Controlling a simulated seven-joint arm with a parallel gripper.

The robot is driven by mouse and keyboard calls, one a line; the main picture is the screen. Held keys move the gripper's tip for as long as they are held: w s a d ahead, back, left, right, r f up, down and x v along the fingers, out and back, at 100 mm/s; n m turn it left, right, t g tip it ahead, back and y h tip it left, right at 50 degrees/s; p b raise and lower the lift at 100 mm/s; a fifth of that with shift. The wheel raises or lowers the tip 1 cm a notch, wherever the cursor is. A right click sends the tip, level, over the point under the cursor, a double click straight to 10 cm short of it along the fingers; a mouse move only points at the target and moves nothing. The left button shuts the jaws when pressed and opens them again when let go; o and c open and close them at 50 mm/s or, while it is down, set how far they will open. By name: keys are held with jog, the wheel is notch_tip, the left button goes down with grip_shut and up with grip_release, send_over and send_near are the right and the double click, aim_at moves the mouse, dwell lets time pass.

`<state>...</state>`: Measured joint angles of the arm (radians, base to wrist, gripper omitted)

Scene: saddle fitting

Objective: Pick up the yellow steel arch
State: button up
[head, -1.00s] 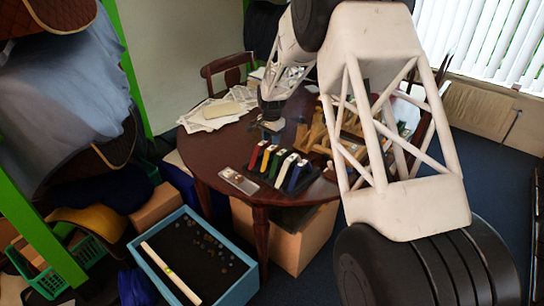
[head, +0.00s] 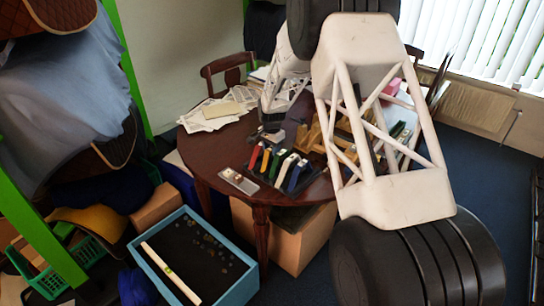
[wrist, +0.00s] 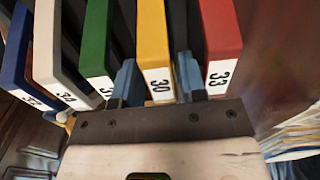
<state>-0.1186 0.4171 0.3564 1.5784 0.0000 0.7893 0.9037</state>
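The yellow steel arch (head: 266,158) stands in a row of coloured arches on the table, between the red arch (head: 255,157) and the green arch (head: 276,163). In the wrist view the yellow arch (wrist: 154,40) has a white label reading 30. My gripper (wrist: 157,78) is open, with one blue finger on each side of the yellow arch's labelled end. I cannot tell whether either finger touches it. In the head view my gripper (head: 270,138) is low at the far end of the row, its fingers mostly hidden.
The white arch (wrist: 66,45) and blue arch (wrist: 22,60) stand beyond the green one. A black rack holds the row on the round table (head: 205,160). Papers (head: 212,112) lie behind, wooden pieces (head: 312,135) to the right. A blue-rimmed tray (head: 240,290) stands below.

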jog(key=shift+c, duration=0.4)
grip_shut()
jog(key=shift+r, duration=0.15)
notch_tip(320, 180, up, 10)
jog(key=shift+f, duration=0.15)
dwell(0.4)
dwell(0.5)
